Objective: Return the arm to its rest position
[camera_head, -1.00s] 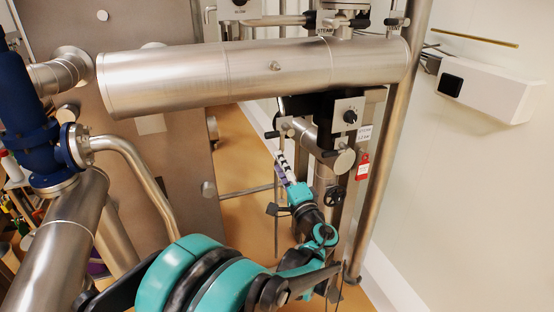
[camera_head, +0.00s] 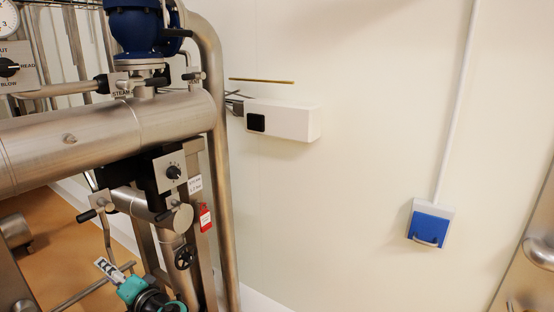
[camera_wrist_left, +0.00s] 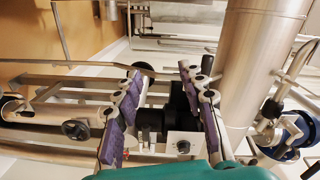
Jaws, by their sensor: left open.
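My left gripper (camera_head: 102,264) shows at the bottom left of the head view, with a teal wrist and pale fingers pointing up and left. It is low in front of the pipework, left of a small black handwheel (camera_head: 183,257). In the left wrist view my two purple-padded fingers (camera_wrist_left: 160,72) stand apart, and nothing is held between them. Behind them are a black block and a grey plate with a black knob (camera_wrist_left: 183,146). Most of my left arm is outside the head view. My right gripper is in neither view.
A thick steel pipe (camera_head: 100,135) crosses the left, with a vertical pipe (camera_head: 222,200) beside the wall. A selector knob (camera_head: 173,172) and a red tag (camera_head: 205,217) sit below it. A white box (camera_head: 285,121) and a blue-fronted socket (camera_head: 430,226) are on the bare wall.

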